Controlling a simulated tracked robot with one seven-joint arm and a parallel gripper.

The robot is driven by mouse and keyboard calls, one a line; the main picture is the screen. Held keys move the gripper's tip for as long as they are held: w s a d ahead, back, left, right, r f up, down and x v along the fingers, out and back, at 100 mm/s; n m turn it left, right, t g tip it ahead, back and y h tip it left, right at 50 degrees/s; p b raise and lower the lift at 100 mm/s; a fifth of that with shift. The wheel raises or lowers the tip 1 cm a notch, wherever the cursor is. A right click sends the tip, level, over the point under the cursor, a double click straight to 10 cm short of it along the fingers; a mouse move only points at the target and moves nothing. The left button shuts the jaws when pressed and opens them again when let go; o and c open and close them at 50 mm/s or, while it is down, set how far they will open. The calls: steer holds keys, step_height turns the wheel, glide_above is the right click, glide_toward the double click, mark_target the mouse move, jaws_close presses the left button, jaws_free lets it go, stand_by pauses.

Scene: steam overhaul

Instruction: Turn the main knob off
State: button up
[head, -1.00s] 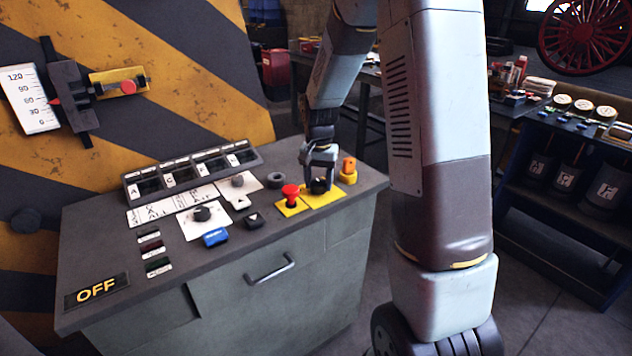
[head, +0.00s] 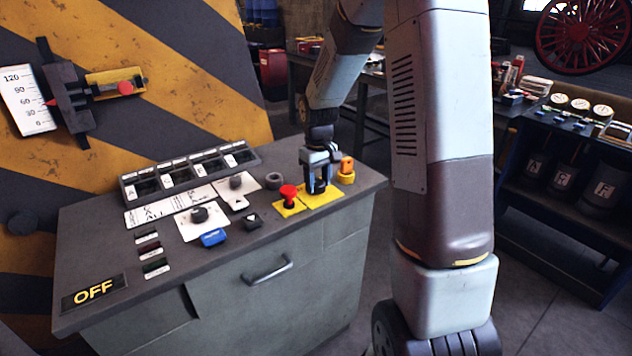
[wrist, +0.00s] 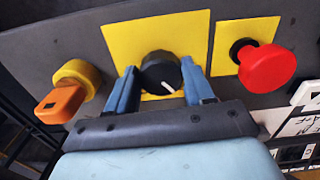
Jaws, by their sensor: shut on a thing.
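The black main knob (wrist: 161,72) sits on a yellow plate (wrist: 120,38) in the wrist view. It has a white pointer line that slants down and to the right in that view. My gripper (wrist: 160,80) has one blue finger on each side of the knob and is shut on it. In the head view my gripper (head: 318,186) comes down from above onto the yellow plate (head: 328,200) at the right end of the grey console. It mostly hides the knob there. A sign reading "OFF" (head: 95,291) is at the console's front left corner.
A red mushroom button (head: 289,193) stands just left of my gripper, and an orange key-like switch on a yellow collar (head: 346,170) just right. Both flank the gripper in the wrist view. Other knobs (head: 199,214) and a blue block (head: 214,237) lie further left.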

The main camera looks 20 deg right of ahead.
mark_target(317, 183)
steer(key=shift+w+r+n, duration=0.1)
steer(key=shift+w+n, duration=0.05)
steer(key=shift+n, duration=0.65)
steer(key=o, duration=1)
steer(key=shift+o, duration=0.2)
step_height(317, 183, up, 14)
steer(key=shift+f, duration=0.2)
